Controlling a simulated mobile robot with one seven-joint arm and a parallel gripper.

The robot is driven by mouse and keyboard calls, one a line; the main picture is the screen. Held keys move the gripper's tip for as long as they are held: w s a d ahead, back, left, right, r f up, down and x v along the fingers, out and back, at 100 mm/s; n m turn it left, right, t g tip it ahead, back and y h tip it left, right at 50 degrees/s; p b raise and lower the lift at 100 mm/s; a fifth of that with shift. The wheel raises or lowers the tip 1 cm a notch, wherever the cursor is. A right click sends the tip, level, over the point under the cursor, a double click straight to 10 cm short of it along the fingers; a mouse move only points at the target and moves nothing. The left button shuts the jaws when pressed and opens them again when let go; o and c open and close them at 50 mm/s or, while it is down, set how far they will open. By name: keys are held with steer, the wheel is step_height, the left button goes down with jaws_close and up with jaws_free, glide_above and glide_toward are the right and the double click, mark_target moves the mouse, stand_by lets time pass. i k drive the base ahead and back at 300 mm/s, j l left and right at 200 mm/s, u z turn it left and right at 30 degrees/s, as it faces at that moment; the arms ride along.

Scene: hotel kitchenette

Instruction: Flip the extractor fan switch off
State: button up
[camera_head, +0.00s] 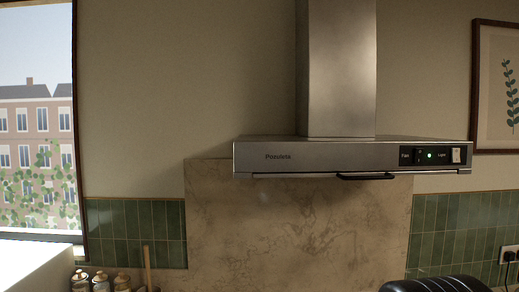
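The extractor fan (350,155) is a stainless steel hood on the wall, right of centre, with a steel chimney (340,65) above it. A black control panel sits at the right of its front face. The small dark fan switch (419,155) is beside the "Fan" label, and a green indicator light (430,155) glows just right of it. A pale light switch (456,155) is at the panel's right end. The switch positions are too small to tell. My gripper is not in view.
A dark handle (366,177) juts from the hood's lower front edge. A framed plant picture (497,85) hangs at right. A rounded black object (435,285) is at the bottom right. Lidded jars (101,282) stand at bottom left. The space before the panel looks clear.

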mark_target(418, 154)
steer(key=l, duration=0.45)
steer(key=k+l, duration=0.15)
steer(key=l, duration=0.7)
steer(key=k+j, duration=0.1)
steer(key=j, duration=0.25)
steer(key=k+j, duration=0.1)
steer(key=j, duration=0.25)
steer(key=k+j, duration=0.1)
steer(key=j, duration=0.25)
steer(key=k+j, duration=0.15)
steer(key=j, duration=0.2)
steer(key=i+l, duration=0.1)
steer(key=l, duration=0.25)
steer(key=k+z, duration=0.05)
